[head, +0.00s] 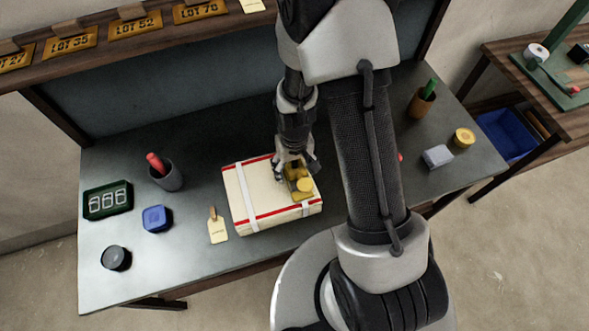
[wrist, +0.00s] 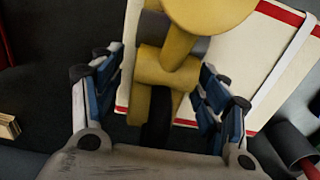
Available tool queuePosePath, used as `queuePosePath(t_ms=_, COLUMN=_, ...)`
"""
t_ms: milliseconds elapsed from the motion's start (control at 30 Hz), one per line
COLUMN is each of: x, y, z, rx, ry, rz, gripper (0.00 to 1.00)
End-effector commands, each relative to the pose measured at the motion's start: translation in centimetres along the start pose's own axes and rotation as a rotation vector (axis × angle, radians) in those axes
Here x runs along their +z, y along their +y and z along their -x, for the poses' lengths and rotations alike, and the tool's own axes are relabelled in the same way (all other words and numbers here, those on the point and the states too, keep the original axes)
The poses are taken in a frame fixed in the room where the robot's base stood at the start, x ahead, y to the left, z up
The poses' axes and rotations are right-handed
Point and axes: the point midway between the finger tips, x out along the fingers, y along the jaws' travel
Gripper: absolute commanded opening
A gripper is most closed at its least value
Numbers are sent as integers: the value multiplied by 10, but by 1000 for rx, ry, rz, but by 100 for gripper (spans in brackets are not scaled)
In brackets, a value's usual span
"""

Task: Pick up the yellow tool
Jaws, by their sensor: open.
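The yellow tool (head: 304,186) lies on a cream parcel (head: 262,212) with red stripes and white straps, near its right side. Part of the tool is hidden behind my gripper (head: 293,163), which points down over it. In the wrist view, the yellow tool (wrist: 168,68) has a round, wide top and a narrower shaft with a crosspiece. The open gripper (wrist: 160,88) has its blue-padded fingers on either side of the shaft. Dark gaps show beside the shaft, and I cannot tell whether either finger touches it.
A cream tag (head: 217,230) lies left of the parcel. A grey block (head: 438,157) and yellow roll (head: 464,138) stand right.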

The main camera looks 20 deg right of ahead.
Motion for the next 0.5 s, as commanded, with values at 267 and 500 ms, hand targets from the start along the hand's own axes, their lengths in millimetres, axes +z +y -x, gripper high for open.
queuePosePath(t_ms=267, x=0, y=0, z=0, rx=0, ry=0, rz=0, gripper=54)
queuePosePath(t_ms=500, x=0, y=0, z=1, rx=0, ry=0, rz=0, gripper=38)
